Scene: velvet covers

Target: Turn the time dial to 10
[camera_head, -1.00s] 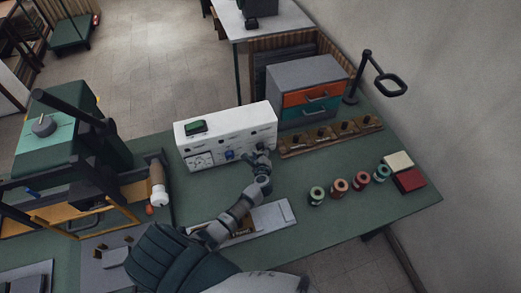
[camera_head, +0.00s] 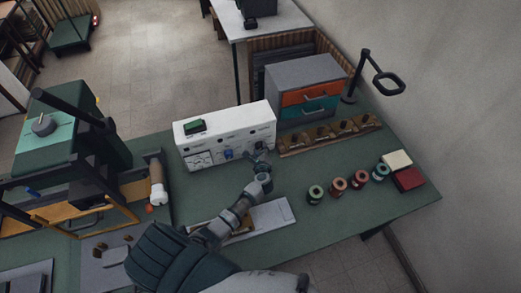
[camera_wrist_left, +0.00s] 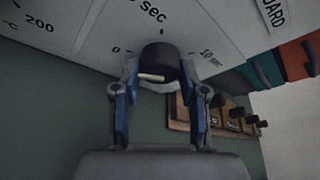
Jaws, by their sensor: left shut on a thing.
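The time dial (camera_wrist_left: 160,60) is a dark round knob on a white control panel (camera_wrist_left: 75,30). In the left wrist view it sits between a "0" mark on the left and a "10 sec" mark on the right, under the word "sec". A pale bar shows on its near face; I cannot tell which value it points at. My left gripper (camera_wrist_left: 160,74) is shut on the dial, one blue-padded finger on each side. In the head view my left gripper (camera_head: 259,161) is at the right part of the panel front and mostly hides the dial. My right gripper is not in view.
A drawer cabinet (camera_head: 305,90) stands right of the panel. A wooden strip with knobs (camera_head: 330,135) lies before it. Several spools (camera_head: 338,187) and red and white boxes (camera_head: 408,179) are at the right. A green machine (camera_head: 50,125) is at the left. The table between has some free room.

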